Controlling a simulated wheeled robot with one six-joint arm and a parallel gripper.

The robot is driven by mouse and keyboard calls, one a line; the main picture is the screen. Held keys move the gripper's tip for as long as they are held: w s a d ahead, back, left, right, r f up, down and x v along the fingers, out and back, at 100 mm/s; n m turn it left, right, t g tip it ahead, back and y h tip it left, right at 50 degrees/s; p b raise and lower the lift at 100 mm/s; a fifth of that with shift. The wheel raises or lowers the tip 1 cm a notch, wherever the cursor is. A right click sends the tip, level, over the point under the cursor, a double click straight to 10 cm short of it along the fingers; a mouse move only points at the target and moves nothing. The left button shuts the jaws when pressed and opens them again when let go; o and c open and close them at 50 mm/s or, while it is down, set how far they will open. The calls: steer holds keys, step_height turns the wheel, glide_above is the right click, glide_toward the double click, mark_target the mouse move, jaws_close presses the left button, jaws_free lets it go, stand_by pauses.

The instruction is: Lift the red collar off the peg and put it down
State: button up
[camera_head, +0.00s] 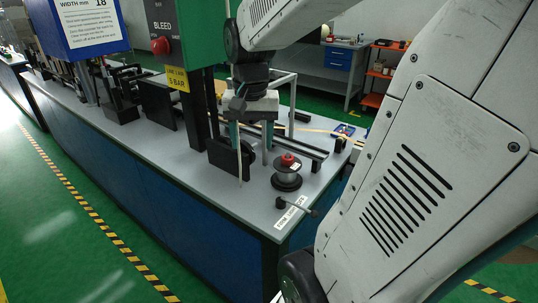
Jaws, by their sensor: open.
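The red collar (287,160) is a small ring near the right end of the bench. It sits around a peg at the top of a dark spool-like stand (287,181). My gripper (251,146) hangs pointing down, to the left of the collar in the picture. Its two teal fingers are apart with nothing seen between them. The collar is clear of the fingers. The exact height of the fingertips over the bench is hard to tell.
A lever with a dark knob (281,203) sits at the front edge. A dark post (191,110) and green box stand left of my gripper. Rails run behind.

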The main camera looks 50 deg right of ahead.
mark_target(288, 153)
steer(key=d+f+m, duration=0.1)
steer(key=d+m, duration=0.1)
steer(key=d, duration=0.3)
steer(key=w+d+f+m, duration=0.1)
steer(key=d+f+m, duration=0.1)
steer(key=d, duration=0.4)
steer(key=d+f+m, duration=0.2)
steer(key=d+m, duration=0.1)
steer(key=d, duration=0.2)
steer(key=shift+w+d+f+g, duration=0.2)
steer(key=shift+d+f+g, duration=0.05)
steer(key=shift+g, duration=0.05)
steer(key=shift+m, duration=0.3)
steer(key=f, duration=0.8)
steer(key=shift+w, duration=0.2)
steer(key=c, duration=1.1)
